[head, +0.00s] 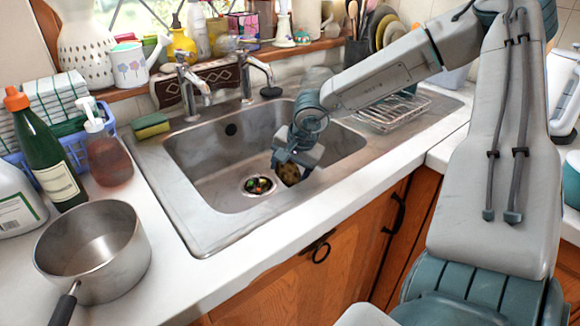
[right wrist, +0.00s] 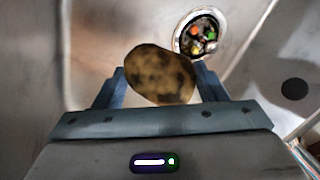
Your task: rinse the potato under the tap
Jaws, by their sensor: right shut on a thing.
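My right gripper (head: 296,164) reaches down into the sink basin (head: 217,194) and is shut on a brown, dark-spotted potato (head: 289,174). In the right wrist view the potato (right wrist: 160,75) sits between the two fingers of the gripper (right wrist: 160,88). The potato is right of the drain (head: 259,185) in the head view. Two metal taps stand at the sink's back edge, a left tap (head: 188,84) and a right tap (head: 252,72). I see no water running. The potato is not under either spout. My left gripper is not in view.
A metal saucepan (head: 93,252), a green bottle (head: 45,150) and a soap dispenser (head: 106,150) stand on the left counter. A sponge (head: 151,125) lies by the sink's back left corner. A wire rack (head: 393,110) is at the right. Colourful scraps fill the drain strainer (right wrist: 200,35).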

